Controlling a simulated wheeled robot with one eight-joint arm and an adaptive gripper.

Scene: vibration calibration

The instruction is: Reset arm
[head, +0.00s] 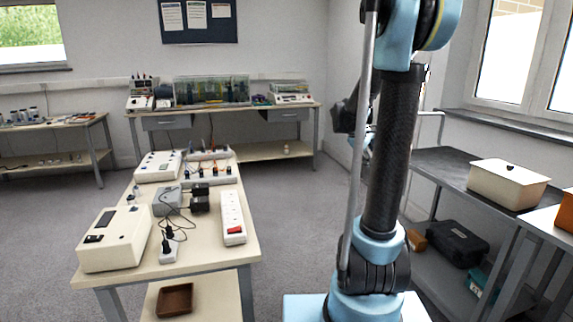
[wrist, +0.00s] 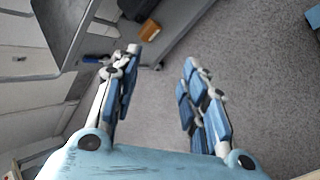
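My arm rises in the right half of the head view, upright, in light blue and black. My gripper is hidden or only partly seen behind the arm there. In the wrist view my gripper (wrist: 160,85) has its two blue-padded fingers spread wide apart. Nothing is between them except a view of the grey floor (wrist: 160,130). It is open and empty, and touches nothing that I can see.
A table (head: 215,262) at left holds a cream instrument box (head: 115,238), a white power strip (head: 232,217) and cables. A dark side table (head: 440,165) at right bears a cream bin (head: 508,184). A bench (head: 225,110) stands at the back. Floor between is clear.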

